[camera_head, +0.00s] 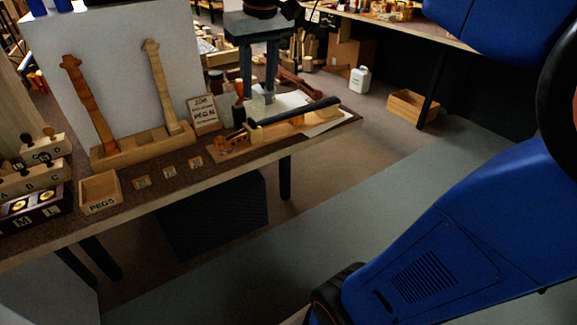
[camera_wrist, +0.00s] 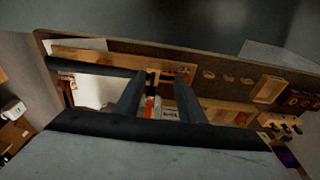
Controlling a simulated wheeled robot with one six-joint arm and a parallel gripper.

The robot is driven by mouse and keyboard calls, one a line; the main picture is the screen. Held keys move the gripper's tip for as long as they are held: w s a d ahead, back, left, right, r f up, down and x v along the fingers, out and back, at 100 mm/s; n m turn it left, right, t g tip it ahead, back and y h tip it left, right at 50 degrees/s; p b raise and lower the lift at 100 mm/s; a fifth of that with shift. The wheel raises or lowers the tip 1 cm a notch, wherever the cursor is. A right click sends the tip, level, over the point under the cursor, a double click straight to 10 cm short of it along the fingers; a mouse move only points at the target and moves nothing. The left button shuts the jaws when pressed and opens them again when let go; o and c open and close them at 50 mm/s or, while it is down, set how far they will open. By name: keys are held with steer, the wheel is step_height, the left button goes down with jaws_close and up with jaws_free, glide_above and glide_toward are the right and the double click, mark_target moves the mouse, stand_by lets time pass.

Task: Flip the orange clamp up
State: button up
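An orange-red upright handle on a dark base, apparently the orange clamp (camera_head: 239,88), stands at the left end of the wooden fixture that bears a neck with a black fingerboard (camera_head: 292,111). In the wrist view an orange part (camera_wrist: 149,104) shows between my fingers; its exact shape is too small to tell. My gripper (camera_head: 259,94) points down over the bench, just right of the handle in the head view. Its two fingers stand apart and I see nothing gripped between them. The fingers also show in the wrist view (camera_wrist: 160,80).
The workbench (camera_head: 230,170) carries a PEGS box (camera_head: 100,192), several small labelled tiles, a sign (camera_head: 203,113) and two necks in a wooden rack (camera_head: 142,146) before a white panel. A sheet of paper lies under the fixture's right end. The floor in front is clear.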

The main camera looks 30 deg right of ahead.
steer(key=s+f+t, duration=0.2)
steer(key=s+f, duration=1.1)
steer(key=f, duration=0.2)
steer(key=shift+a, duration=0.45)
steer(key=shift+s+f, duration=0.1)
steer(key=shift+c, duration=0.6)
